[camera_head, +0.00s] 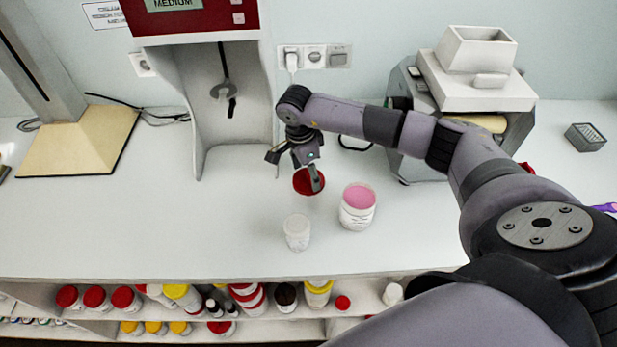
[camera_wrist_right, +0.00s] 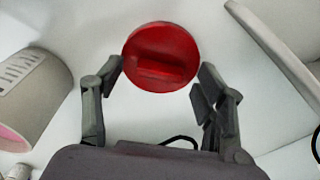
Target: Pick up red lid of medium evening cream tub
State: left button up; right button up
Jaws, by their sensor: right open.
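The red lid (camera_head: 306,183) lies on the white counter, partly hidden by my right gripper (camera_head: 296,168) above it. In the right wrist view the lid (camera_wrist_right: 161,56) is a round red disc with a raised bar across it. My right gripper (camera_wrist_right: 158,84) is open, its fingers at the left and right of the lid's near half and apart from it. An open white tub with pink content (camera_head: 358,206) stands to the right of the lid; its side also shows in the right wrist view (camera_wrist_right: 34,95). My left gripper is not in view.
A small white cup (camera_head: 297,232) stands in front of the lid. A red and grey machine (camera_head: 196,30) is behind to the left, and a grey machine with a hopper (camera_head: 475,85) is behind to the right. Shelves of jars (camera_head: 250,297) lie below the counter's front edge.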

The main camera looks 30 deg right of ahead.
jog(key=shift+c, duration=1.3)
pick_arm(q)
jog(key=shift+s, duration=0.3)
pick_arm(e)
jog(key=c, duration=0.6)
jog(key=shift+r, duration=0.1)
